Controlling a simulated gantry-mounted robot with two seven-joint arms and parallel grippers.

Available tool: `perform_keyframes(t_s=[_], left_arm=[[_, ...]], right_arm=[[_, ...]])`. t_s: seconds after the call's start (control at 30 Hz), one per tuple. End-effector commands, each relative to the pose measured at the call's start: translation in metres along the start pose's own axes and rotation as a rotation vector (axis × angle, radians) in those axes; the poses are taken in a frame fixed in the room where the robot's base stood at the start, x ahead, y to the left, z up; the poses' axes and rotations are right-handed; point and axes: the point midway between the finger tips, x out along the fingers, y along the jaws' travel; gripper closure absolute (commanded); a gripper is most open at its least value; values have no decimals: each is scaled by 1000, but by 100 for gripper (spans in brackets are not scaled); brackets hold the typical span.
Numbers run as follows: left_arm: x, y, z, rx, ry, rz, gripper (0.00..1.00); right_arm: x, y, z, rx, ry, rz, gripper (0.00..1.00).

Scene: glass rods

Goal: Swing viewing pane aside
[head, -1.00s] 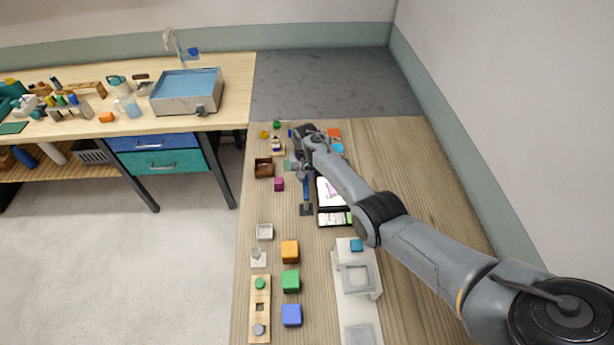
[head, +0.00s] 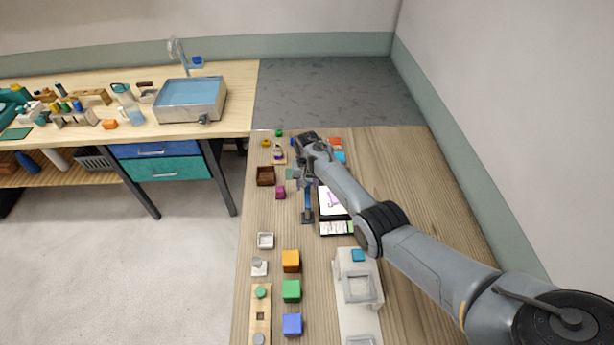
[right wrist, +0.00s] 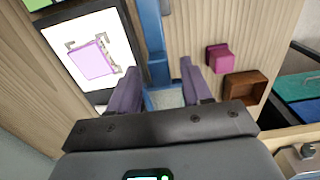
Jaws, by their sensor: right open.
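My right gripper (head: 298,182) is over the middle of the wooden table. In the right wrist view its two purple-grey fingers (right wrist: 157,70) are apart, with a blue bar (right wrist: 151,30) showing between them; I cannot tell whether they touch it. In the head view the blue bar (head: 308,200) stands on a dark foot. A pale greenish panel (head: 291,174), perhaps the viewing pane, is beside the gripper and partly hidden by it. A dark-framed white panel with a pink shape (head: 331,202) lies right of the bar; it also shows in the wrist view (right wrist: 82,80). My left gripper is not in view.
A brown open box (head: 266,176) and a magenta cube (head: 281,193) lie left of the gripper. Orange (head: 291,261), green (head: 291,291) and blue (head: 292,324) cubes stand nearer, beside a white stand (head: 352,300). The table's right side is clear beyond my arm.

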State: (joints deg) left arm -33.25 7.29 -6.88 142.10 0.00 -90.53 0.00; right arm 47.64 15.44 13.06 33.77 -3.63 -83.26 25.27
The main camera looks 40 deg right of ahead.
Motion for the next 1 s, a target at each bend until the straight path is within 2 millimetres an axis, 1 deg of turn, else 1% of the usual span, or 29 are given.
perform_keyframes(t_s=[0.2,0.5,0.6,0.7,0.8,1.0], left_arm=[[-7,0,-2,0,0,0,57],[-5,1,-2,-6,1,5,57],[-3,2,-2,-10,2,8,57],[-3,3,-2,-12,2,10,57],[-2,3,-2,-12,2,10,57],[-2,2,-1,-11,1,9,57]], right_arm=[[-28,0,0,0,3,-2,51],[-77,0,0,1,3,-2,51],[-89,0,0,1,2,-1,51],[-98,0,0,1,1,-1,51],[-102,0,0,0,1,-1,51],[-104,0,0,0,0,0,51]])
